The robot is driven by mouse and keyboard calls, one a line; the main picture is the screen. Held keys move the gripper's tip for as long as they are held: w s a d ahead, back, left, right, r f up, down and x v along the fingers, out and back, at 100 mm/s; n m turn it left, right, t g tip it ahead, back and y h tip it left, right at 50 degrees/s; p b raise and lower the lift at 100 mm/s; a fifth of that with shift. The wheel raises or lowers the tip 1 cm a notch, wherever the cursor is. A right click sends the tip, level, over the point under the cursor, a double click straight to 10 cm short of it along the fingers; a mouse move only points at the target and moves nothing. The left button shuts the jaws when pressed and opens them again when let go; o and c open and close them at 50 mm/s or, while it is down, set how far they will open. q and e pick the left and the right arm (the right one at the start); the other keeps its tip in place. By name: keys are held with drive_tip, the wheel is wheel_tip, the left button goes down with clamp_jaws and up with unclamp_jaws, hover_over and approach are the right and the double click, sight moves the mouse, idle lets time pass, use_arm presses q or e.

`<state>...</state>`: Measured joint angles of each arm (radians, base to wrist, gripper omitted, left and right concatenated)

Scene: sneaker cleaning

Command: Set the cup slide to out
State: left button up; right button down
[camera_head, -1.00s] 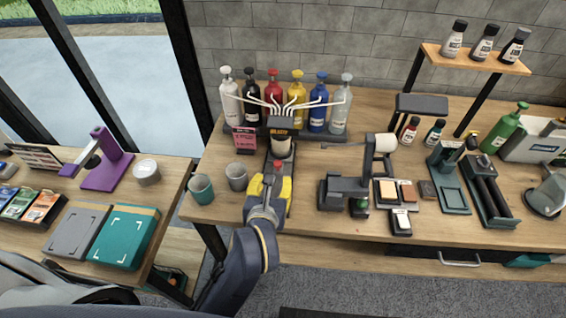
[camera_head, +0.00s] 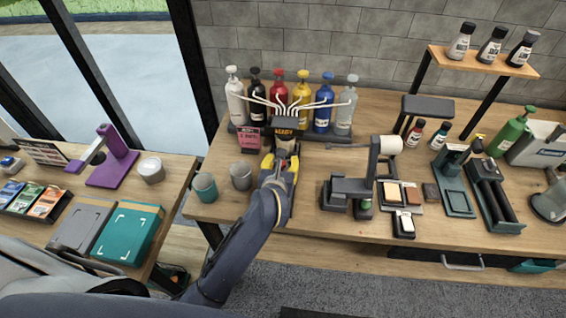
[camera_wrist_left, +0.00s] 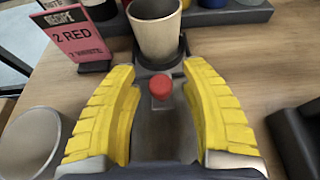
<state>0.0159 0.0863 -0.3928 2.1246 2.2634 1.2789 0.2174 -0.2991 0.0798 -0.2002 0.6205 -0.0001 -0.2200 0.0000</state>
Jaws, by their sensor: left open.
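The cup slide is a dark rail (camera_wrist_left: 165,138) with a red knob (camera_wrist_left: 161,87), on the table under the bottle dispenser. A beige cup (camera_wrist_left: 157,38) stands upright at the far end of the slide, beyond the knob. In the head view, the cup is mostly hidden under the dispenser head (camera_head: 284,126) and behind my gripper. My left gripper (camera_head: 281,162) is open over the slide. In the wrist view, its yellow fingers (camera_wrist_left: 160,82) are on either side of the red knob, with visible gaps. My right gripper is not in view.
Several pump bottles (camera_head: 304,90) stand behind the slide. A pink recipe card (camera_wrist_left: 82,38) reads "2 RED". A grey cup (camera_head: 240,176) and a teal cup (camera_head: 204,186) stand to the left. A dark stand (camera_head: 350,190) is to the right.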

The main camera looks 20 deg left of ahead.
use_arm(q)
drive_tip(key=shift+c, duration=0.3)
drive_tip(key=c, duration=0.8)
drive_tip(key=shift+w, duration=0.1)
clamp_jaws()
drive_tip(key=shift+r, duration=0.15)
